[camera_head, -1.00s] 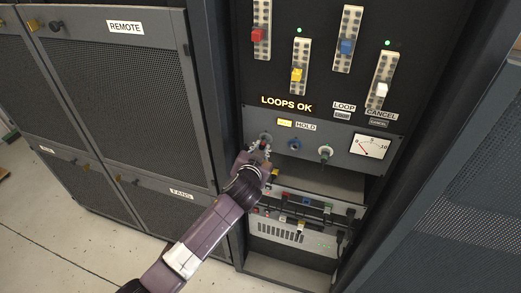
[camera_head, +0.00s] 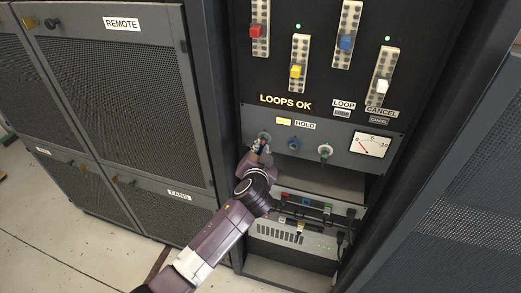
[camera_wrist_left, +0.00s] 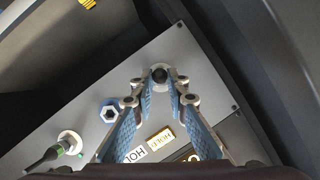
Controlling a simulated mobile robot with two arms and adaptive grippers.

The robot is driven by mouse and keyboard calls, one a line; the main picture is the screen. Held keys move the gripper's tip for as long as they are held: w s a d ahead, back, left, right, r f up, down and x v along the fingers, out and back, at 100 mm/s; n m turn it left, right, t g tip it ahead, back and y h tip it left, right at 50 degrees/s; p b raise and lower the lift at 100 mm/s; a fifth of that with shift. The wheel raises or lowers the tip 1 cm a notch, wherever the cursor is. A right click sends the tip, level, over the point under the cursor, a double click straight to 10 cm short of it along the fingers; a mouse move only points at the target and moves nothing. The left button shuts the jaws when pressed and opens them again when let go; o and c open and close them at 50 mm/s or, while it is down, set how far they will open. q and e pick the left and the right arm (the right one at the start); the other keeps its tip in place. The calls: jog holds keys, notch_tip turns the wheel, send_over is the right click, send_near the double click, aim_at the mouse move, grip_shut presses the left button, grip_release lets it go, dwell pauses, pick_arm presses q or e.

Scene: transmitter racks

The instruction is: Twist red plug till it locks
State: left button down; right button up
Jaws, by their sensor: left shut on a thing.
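My left gripper (camera_head: 261,150) is at the leftmost round socket (camera_head: 264,137) on the grey panel. In the left wrist view, its blue-padded fingers (camera_wrist_left: 161,88) converge on a small dark round end at that socket (camera_wrist_left: 160,70), and they are shut on it. I take this end to be the red plug, but no red shows on it, and the fingers hide most of it. I cannot tell how far it is turned. My right gripper is not in view.
A blue hexagonal socket (camera_head: 294,144) sits right of the gripper, then a white socket with a green-marked plug (camera_head: 325,152). A dial (camera_head: 370,145) is further right. Lit "LOOPS OK" text (camera_head: 285,102) and sliders are above. Small connectors (camera_head: 316,203) are below.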

pick_arm(q)
jog(key=shift+d+f+m+t+y+b, duration=0.15)
jog(key=shift+m+t+y+b, duration=0.45)
jog(key=shift+m+b, duration=0.55)
jog(key=c, duration=1.8)
grip_release()
